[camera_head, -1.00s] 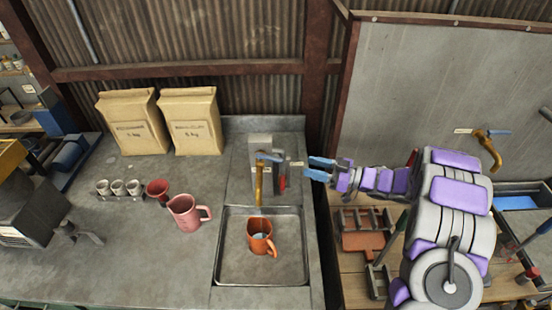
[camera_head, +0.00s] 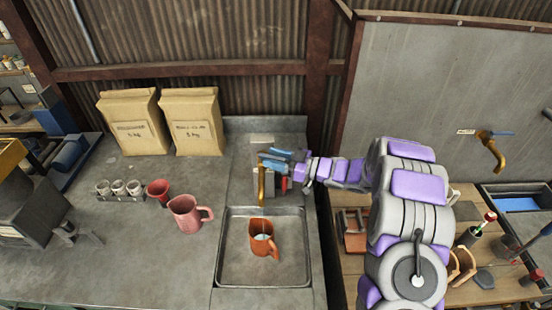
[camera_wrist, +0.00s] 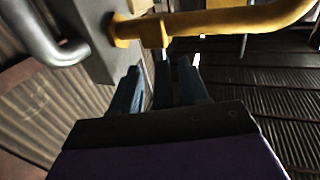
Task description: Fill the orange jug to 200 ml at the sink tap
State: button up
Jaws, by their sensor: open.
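The orange jug (camera_head: 262,246) stands in the sink basin (camera_head: 222,262), below the brass tap (camera_head: 262,185). Something pale, like water, shows inside the jug; its level against any mark is too small to read. I cannot make out a stream under the spout. My gripper (camera_head: 270,159) is open at the top of the tap, its blue fingers over the place of the blue lever, which I cannot tell apart from them. In the wrist view, the brass tap (camera_wrist: 225,20) crosses above my open gripper (camera_wrist: 160,88).
A pink jug (camera_head: 185,215), a red cup (camera_head: 158,189) and several small cups (camera_head: 119,188) stand on the counter left of the sink. Two paper bags (camera_head: 195,122) stand behind. Another brass tap (camera_head: 490,150) is on the right wall.

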jog(key=shift+a, duration=0.7)
jog(key=shift+c, duration=0.6)
jog(key=shift+d, duration=0.5)
jog(key=c, duration=0.5)
grip_shut()
